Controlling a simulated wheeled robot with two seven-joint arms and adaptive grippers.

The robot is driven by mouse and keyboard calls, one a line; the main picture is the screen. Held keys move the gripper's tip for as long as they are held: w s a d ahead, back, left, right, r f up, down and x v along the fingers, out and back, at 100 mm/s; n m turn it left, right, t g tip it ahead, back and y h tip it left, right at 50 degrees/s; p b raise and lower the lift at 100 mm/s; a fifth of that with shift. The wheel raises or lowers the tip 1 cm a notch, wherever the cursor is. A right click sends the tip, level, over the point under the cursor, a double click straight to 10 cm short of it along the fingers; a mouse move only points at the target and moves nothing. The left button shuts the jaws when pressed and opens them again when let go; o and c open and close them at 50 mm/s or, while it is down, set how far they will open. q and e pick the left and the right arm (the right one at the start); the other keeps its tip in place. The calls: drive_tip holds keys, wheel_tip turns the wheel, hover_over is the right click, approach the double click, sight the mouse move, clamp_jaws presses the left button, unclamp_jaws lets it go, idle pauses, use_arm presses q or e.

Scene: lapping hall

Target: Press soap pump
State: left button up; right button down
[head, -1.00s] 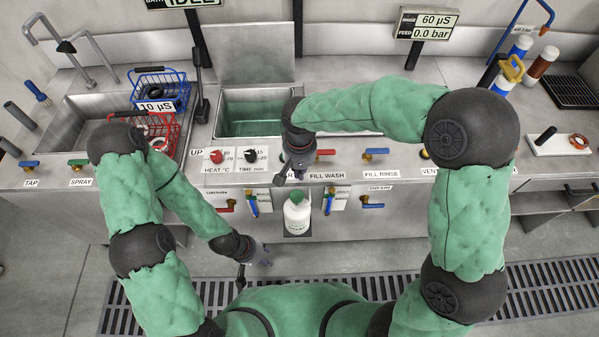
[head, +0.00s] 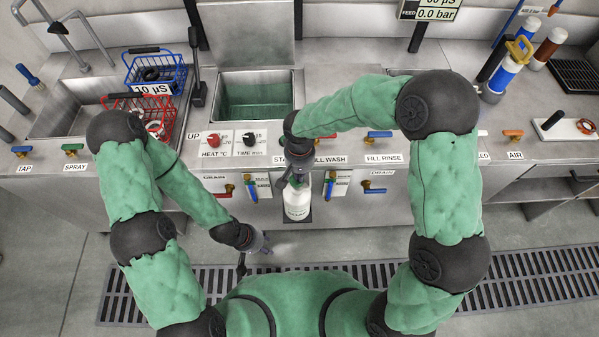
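A white soap bottle (head: 298,207) with a label stands upright in a holder on the front of the steel counter. Its green top is mostly hidden by my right gripper. My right gripper (head: 291,186) points down directly over the bottle's top, at or very near it; I cannot tell whether they touch. Its fingers are small and dark here, so I cannot tell whether they are open. My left gripper (head: 262,250) hangs low in front of the counter, left of and below the bottle. Its finger opening is not clear.
A wash tank (head: 254,98) lies behind. Red (head: 165,115) and blue (head: 157,68) baskets are at the left sink. A floor grate (head: 520,285) runs below.

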wheel_tip(320, 180, down, 3)
drive_tip(key=shift+b, duration=1.15)
use_arm(q)
wheel_tip(320, 180, down, 2)
drive_tip(key=shift+f, duration=0.1)
use_arm(e)
drive_tip(key=shift+s, duration=0.1)
drive_tip(key=shift+r, duration=0.1)
drive_tip(key=shift+r+p, duration=0.3)
drive_tip(key=shift+p, duration=0.05)
wheel_tip(320, 180, up, 4)
drive_tip(key=p, duration=0.2)
drive_tip(key=shift+f+p, duration=0.1)
drive_tip(key=shift+p, duration=0.25)
use_arm(q)
drive_tip(key=r, duration=0.2)
drive_tip(key=r+p, duration=0.1)
drive_tip(key=s+r+p, duration=0.1)
drive_tip(key=r, duration=0.1)
drive_tip(key=shift+a+r, duration=0.3)
drive_tip(key=shift+a, duration=0.05)
use_arm(e)
wheel_tip(320, 180, up, 10)
